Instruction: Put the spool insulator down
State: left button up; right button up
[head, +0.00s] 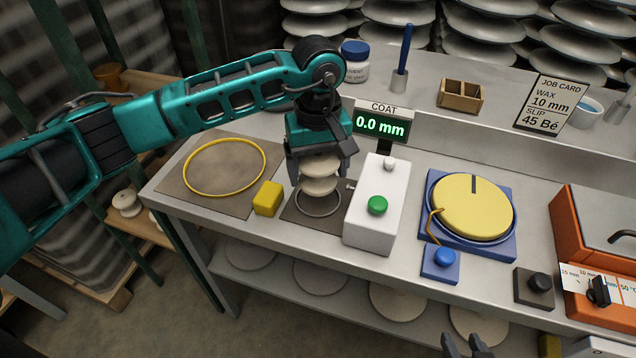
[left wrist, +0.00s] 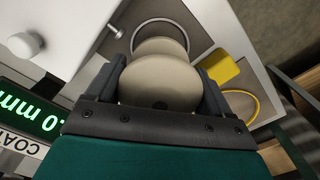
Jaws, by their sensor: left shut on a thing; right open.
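The spool insulator (head: 319,186) is cream, with stacked round flanges. My left gripper (head: 318,172) is shut on it from above, with a finger on each side. The spool hangs upright over a thin grey ring on a dark mat (head: 296,212), beside the white coat gauge (head: 374,215); whether it touches the mat I cannot tell. The left wrist view shows the spool (left wrist: 160,82) between both fingers, the ring (left wrist: 160,22) beyond it. My right gripper (head: 468,346) is open and empty at the bottom edge of the head view, only its fingertips showing.
A yellow block (head: 268,198) stands just left of the mat. A larger mat with a yellow ring (head: 224,194) lies further left. The coat display (head: 381,124) reads 0.0 mm. A yellow turntable (head: 472,207) and an orange box (head: 600,250) stand to the right.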

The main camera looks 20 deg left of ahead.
aim_at(318, 184)
pick_arm(q)
jog(key=shift+f, duration=2.2)
pick_arm(e)
jog(key=shift+w+r, duration=0.1)
jog(key=shift+w, duration=0.05)
pick_arm(q)
jog(key=shift+f+b, duration=0.2)
jog(key=shift+b, duration=0.1)
jog(key=o, duration=1)
jog(key=shift+c, duration=0.2)
jog(key=shift+o, duration=1.4)
pick_arm(e)
jog(key=shift+a, duration=0.1)
pick_arm(q)
jog(key=shift+r, duration=0.1)
pick_arm(e)
jog(key=shift+r, duration=0.15)
